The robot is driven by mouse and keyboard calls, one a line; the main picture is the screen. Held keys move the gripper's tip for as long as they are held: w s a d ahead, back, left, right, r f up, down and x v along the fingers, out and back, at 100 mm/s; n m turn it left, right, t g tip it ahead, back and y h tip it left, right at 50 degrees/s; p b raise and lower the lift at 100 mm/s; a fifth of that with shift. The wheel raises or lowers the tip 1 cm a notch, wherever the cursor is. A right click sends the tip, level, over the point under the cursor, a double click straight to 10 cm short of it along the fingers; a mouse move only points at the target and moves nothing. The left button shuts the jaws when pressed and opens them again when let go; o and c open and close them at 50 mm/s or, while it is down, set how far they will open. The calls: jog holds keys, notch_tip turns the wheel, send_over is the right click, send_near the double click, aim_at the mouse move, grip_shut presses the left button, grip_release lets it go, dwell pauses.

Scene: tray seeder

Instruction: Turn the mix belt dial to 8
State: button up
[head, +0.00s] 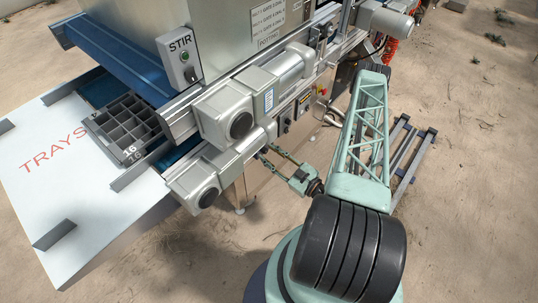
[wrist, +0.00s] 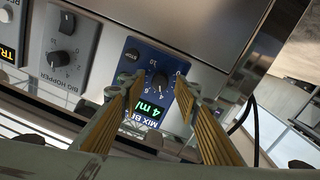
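In the wrist view a blue panel marked "MIX B…" (wrist: 133,58) carries a dark dial (wrist: 159,82) with a scale around it. A green display (wrist: 151,109) on the panel appears to read 4 ml. My gripper (wrist: 158,84) is open, with one finger on each side of the dial in this view. I cannot tell whether the fingertips touch it. The fingers hide part of the panel's name. In the head view my gripper (head: 267,154) reaches toward the front of the machine, and the dial cannot be made out there.
A dark cable (wrist: 248,120) hangs at right. In the head view, grey motor housings (head: 238,113) jut out near my gripper, and a tray table (head: 50,190) stands at left.

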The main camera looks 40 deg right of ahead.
jog(key=shift+w, duration=0.1)
jog(key=shift+c, duration=0.2)
jog(key=c, duration=0.8)
jog(key=shift+m, duration=0.4)
jog(key=m+p, duration=0.1)
jog(key=m, duration=0.9)
jog(key=m+y+p, duration=0.1)
jog(key=m, duration=0.8)
jog(key=shift+r+m+g, duration=0.1)
jog(key=shift+m+g, duration=0.3)
dwell(0.4)
